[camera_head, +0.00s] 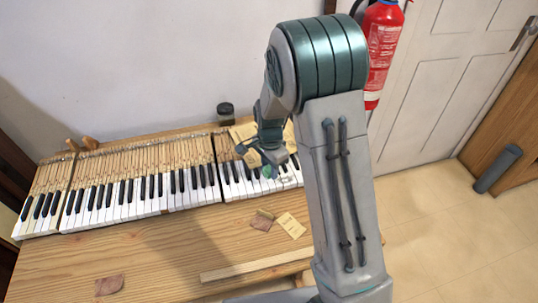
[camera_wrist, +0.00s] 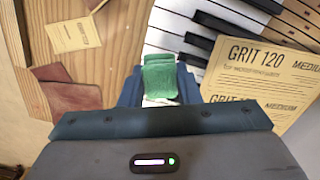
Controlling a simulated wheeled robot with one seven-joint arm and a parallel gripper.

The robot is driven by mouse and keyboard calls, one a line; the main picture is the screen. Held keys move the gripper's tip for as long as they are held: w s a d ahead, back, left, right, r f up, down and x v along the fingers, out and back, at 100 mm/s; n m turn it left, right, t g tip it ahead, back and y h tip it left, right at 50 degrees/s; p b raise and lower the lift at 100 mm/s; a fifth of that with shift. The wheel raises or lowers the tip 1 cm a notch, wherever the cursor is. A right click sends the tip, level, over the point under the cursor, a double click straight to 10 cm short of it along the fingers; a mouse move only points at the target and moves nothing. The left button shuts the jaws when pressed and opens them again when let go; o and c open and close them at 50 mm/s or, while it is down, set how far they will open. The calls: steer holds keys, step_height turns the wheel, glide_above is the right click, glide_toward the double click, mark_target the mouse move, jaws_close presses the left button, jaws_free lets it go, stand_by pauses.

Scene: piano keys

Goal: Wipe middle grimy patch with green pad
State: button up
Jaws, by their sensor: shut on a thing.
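My gripper (camera_head: 268,166) is over the right part of the piano keyboard (camera_head: 150,190), with the arm reaching down in front of the keys. In the wrist view, my gripper (camera_wrist: 160,85) is shut on the green pad (camera_wrist: 160,75), which sits between the two blue-grey fingers. The pad also shows as a small green spot in the head view (camera_head: 267,171). White and black keys lie beneath and beyond the pad. I cannot tell whether the pad touches the keys. No grimy patch can be made out clearly; the keys under the pad are hidden.
Grit 120 sandpaper sheets (camera_wrist: 255,75) lie over the keys at right in the wrist view. A tan card (camera_head: 291,225) and reddish-brown pieces (camera_head: 109,286) lie on the wooden table (camera_head: 180,245). A wooden strip (camera_head: 258,265) lies near the front. A dark jar (camera_head: 225,112) stands behind.

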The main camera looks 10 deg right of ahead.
steer(key=shift+r+p, duration=1.05)
steer(key=shift+r, duration=0.85)
